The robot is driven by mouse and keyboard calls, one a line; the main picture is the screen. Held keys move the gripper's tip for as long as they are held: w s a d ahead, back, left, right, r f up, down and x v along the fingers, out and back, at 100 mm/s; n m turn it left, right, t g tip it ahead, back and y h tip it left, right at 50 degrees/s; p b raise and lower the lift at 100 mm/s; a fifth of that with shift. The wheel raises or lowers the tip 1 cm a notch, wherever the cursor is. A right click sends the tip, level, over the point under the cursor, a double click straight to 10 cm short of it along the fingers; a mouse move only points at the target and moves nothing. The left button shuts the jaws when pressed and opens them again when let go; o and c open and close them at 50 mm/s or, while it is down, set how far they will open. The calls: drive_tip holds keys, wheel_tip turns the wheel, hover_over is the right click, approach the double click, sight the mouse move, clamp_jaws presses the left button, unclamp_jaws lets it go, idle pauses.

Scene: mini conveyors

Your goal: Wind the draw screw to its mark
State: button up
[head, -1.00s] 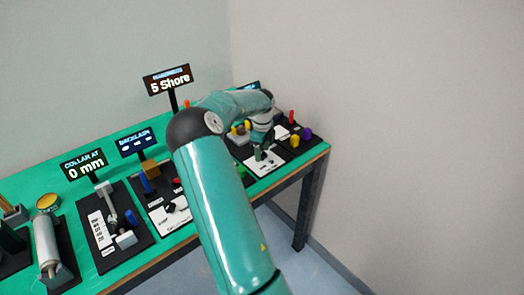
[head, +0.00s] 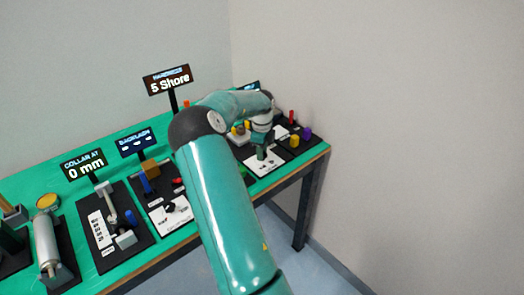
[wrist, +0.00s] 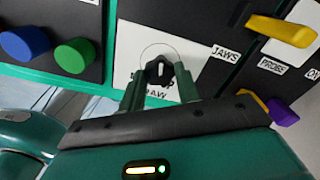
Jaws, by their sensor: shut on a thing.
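In the wrist view a small black knob (wrist: 160,71) with a white pointer line sits on a white card (wrist: 125,65). A thin circle is drawn around it, and a partly covered label ending in "AW" is printed below it. My gripper (wrist: 161,76) has its two green fingers on either side of the knob and is shut on it. The pointer line stands nearly upright in the picture. In the head view my gripper (head: 262,151) is over the white card near the right end of the bench; the knob is hidden there.
In the wrist view a blue knob (wrist: 24,42) and a green knob (wrist: 75,55) stand at left. A yellow bar (wrist: 280,30) and a purple piece (wrist: 283,112) lie at right. The head view shows a "COLLAR AT 0 mm" sign (head: 84,165) and a "5 Shore" sign (head: 168,80).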

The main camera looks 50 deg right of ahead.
drive_tip(key=n, duration=0.6)
drive_tip(key=shift+n, duration=0.3)
drive_tip(key=n, duration=0.3)
drive_tip(key=shift+n, duration=0.3)
drive_tip(key=n, duration=0.3)
drive_tip(key=shift+n, duration=0.3)
drive_tip(key=n, duration=0.3)
drive_tip(key=shift+n, duration=0.3)
drive_tip(key=n, duration=0.3)
drive_tip(key=shift+n, duration=0.3)
drive_tip(key=n, duration=0.6)
drive_tip(key=shift+n, duration=0.3)
drive_tip(key=o, duration=1)
drive_tip(key=shift+c, duration=0.2)
